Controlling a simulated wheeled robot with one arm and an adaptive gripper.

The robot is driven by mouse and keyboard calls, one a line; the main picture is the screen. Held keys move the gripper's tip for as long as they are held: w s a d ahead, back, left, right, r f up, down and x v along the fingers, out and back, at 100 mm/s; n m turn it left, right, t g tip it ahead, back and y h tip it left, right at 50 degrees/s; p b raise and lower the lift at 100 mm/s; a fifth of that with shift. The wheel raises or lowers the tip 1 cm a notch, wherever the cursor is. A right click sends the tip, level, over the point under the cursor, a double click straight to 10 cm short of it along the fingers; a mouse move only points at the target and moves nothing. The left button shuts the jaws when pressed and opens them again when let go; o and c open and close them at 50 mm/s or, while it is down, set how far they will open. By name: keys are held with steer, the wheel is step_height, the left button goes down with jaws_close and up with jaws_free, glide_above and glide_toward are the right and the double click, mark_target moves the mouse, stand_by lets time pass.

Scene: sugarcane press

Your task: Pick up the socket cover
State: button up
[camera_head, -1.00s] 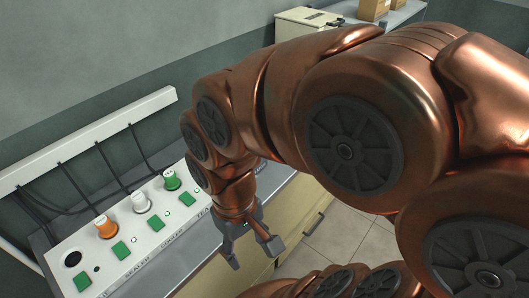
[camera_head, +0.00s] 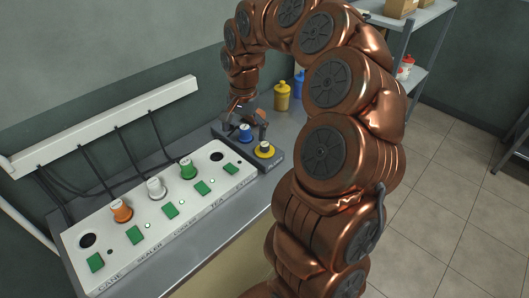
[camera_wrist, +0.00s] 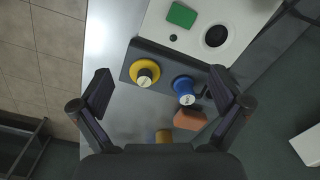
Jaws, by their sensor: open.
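A dark holder (camera_head: 262,160) at the right end of the white panel bears a blue round piece (camera_head: 246,133) and a yellow round piece (camera_head: 264,149). Each has a wide flange and a raised knob; I cannot tell for certain which is the socket cover. In the wrist view the yellow piece (camera_wrist: 145,73) and the blue piece (camera_wrist: 184,88) sit side by side on the dark holder (camera_wrist: 166,54). My gripper (camera_head: 248,113) is open and empty above the holder. In the wrist view its fingers (camera_wrist: 160,92) spread to both sides of the two pieces.
The white panel (camera_head: 128,254) carries orange (camera_head: 121,210), white (camera_head: 156,188) and green (camera_head: 188,169) plugs with cables, green buttons and two dark round holes. Yellow (camera_head: 282,97) and blue (camera_head: 299,84) bottles stand behind my gripper. An orange-brown block (camera_wrist: 189,119) shows near the blue piece.

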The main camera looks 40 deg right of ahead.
mark_target(265, 144)
steer(key=d+f+m, duration=0.1)
steer(key=d, duration=0.2)
steer(key=w+d+f+m, duration=0.1)
steer(key=d+f, duration=0.1)
steer(key=w+d+f+m, duration=0.1)
steer(key=d+m, duration=0.1)
steer(key=d, duration=0.1)
steer(key=shift+w+d+f, duration=0.1)
steer(key=shift+d+f, duration=0.2)
steer(key=shift+d, duration=0.05)
steer(key=shift+d+f+p, duration=0.15)
steer(key=shift+f+p, duration=0.55)
steer(key=shift+f, duration=1.25)
steer(key=shift+d+f+p, duration=0.1)
steer(key=shift+f+p, duration=0.55)
steer(key=shift+f, duration=1.25)
steer(key=c, duration=1.2)
steer(key=shift+c, duration=1.4)
steer(key=shift+a+f, duration=0.1)
steer(key=shift+c, duration=0.4)
